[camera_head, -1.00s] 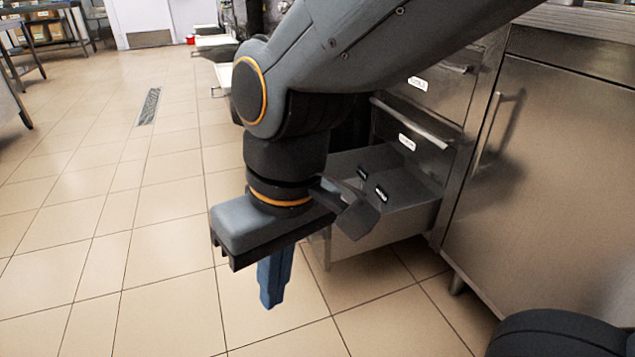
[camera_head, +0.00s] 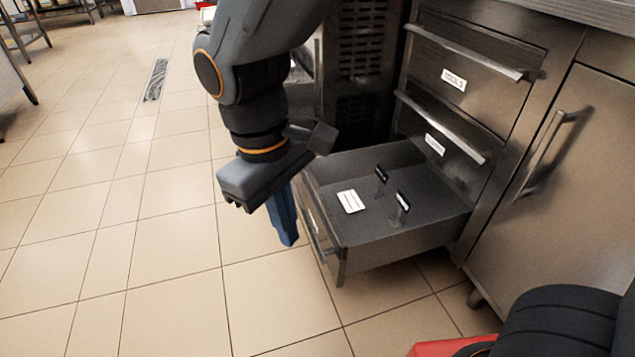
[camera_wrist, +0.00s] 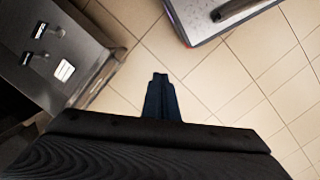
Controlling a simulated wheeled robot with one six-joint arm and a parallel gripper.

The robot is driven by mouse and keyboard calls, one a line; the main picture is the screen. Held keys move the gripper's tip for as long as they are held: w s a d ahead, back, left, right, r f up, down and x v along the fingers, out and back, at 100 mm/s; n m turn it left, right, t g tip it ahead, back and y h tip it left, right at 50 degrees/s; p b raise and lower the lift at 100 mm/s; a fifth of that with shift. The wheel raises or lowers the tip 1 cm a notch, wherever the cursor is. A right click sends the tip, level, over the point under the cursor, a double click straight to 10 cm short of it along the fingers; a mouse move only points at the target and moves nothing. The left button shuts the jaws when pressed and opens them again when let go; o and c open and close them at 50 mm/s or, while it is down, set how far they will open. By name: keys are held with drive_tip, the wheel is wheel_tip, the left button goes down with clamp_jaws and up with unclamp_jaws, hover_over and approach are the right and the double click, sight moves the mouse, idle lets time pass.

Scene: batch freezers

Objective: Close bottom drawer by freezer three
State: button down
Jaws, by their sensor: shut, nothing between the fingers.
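The bottom drawer (camera_head: 365,258) is pulled well out of the steel cabinet in the head view. Its front panel and bar handle (camera_head: 322,236) face left, and a white card and two small black-labelled items lie inside. My gripper (camera_head: 289,240), with blue fingers, points down just left of the drawer front. It looks shut and empty, and I see no clear contact with the front. In the wrist view the gripper (camera_wrist: 160,78) is over the tiles, with the open drawer (camera_wrist: 88,52) to its left.
Two upper drawers, one labelled TOOLS (camera_head: 478,76), are closed. A steel cupboard door (camera_head: 560,180) stands to the right. A dark vented unit (camera_head: 362,70) is behind the drawer. A pale-topped object with a dark handle (camera_wrist: 205,12) shows in the wrist view.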

drive_tip(key=w+a+f+n+t+h+p, duration=0.1)
drive_tip(key=w+a+f+n+h+p, duration=0.1)
drive_tip(key=w+f+n+h+p, duration=0.3)
drive_tip(key=w+a+f+n+t+h+p, duration=0.2)
drive_tip(key=w+a+f+n+p, duration=0.1)
drive_tip(key=w+f+n+p, duration=0.3)
drive_tip(key=shift+w+d+r+b+x, duration=0.1)
drive_tip(key=shift+d+r+b+x, duration=0.4)
drive_tip(key=shift+x, duration=1.8)
drive_tip(key=shift+w+d+r+b+x, duration=0.15)
drive_tip(key=shift+b+x, duration=0.5)
drive_tip(key=shift+x, duration=1.65)
drive_tip(key=shift+w+d+r+b+x, duration=0.1)
drive_tip(key=shift+d+r+b+x, duration=0.4)
drive_tip(key=shift+x, duration=1.8)
drive_tip(key=shift+a+f, duration=0.15)
